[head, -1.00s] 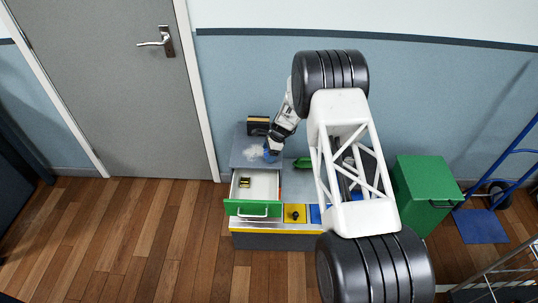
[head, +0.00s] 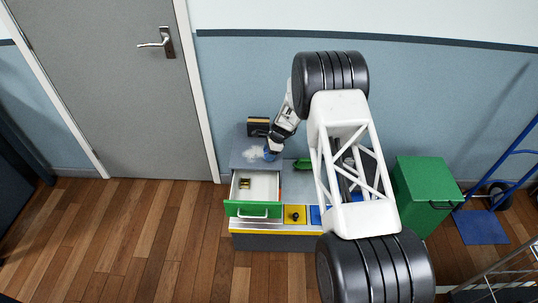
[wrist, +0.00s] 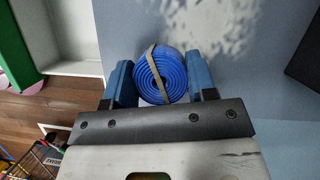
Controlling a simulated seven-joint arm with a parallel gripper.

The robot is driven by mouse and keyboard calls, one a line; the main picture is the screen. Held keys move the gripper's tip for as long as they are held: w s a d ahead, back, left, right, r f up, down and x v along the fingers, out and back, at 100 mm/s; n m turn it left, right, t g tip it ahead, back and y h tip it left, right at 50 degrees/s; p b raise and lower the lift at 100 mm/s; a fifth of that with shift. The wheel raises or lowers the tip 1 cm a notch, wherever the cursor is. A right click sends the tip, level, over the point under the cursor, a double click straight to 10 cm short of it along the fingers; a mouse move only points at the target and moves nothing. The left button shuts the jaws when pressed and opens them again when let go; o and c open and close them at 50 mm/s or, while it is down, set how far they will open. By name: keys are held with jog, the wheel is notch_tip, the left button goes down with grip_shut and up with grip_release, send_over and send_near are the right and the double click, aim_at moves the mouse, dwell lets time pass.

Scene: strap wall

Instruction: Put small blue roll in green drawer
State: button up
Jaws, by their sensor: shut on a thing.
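The small blue roll (wrist: 163,75) is a coiled blue strap with a tan band around it. My gripper (wrist: 161,82) is shut on it, with one finger on each side in the wrist view. In the head view the blue roll (head: 270,153) is at the tip of my gripper (head: 272,149), over the grey cabinet top behind the drawer. The green drawer (head: 253,209) is pulled open, with a white inside and a small yellow and dark item in its back left. The drawer also shows at the upper left of the wrist view (wrist: 78,68). I cannot tell whether the roll touches the top.
A black and yellow box (head: 258,126) stands at the back of the cabinet top. A green object (head: 302,163) lies to the right. A yellow panel with a black knob (head: 295,214) is right of the drawer. A green bin (head: 427,190) stands further right.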

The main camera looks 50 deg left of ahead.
aim_at(266, 152)
jog(key=shift+r, duration=0.15)
jog(key=shift+r, duration=0.7)
notch_tip(266, 152, up, 2)
jog(key=s+d+r, duration=0.1)
jog(key=s+d, duration=0.8)
jog(key=d, duration=0.4)
jog(key=shift+d+r, duration=0.15)
jog(key=a+m+t, duration=0.1)
jog(key=m, duration=0.3)
jog(key=s+a+f+m+t+y, duration=0.1)
jog(key=m+t, duration=0.1)
jog(key=m, duration=0.3)
jog(key=a+f+m+t+y, duration=0.1)
jog(key=a+m, duration=0.1)
jog(key=m, duration=0.2)
jog(key=shift+s+f+t, duration=0.15)
jog(key=shift+t, duration=0.25)
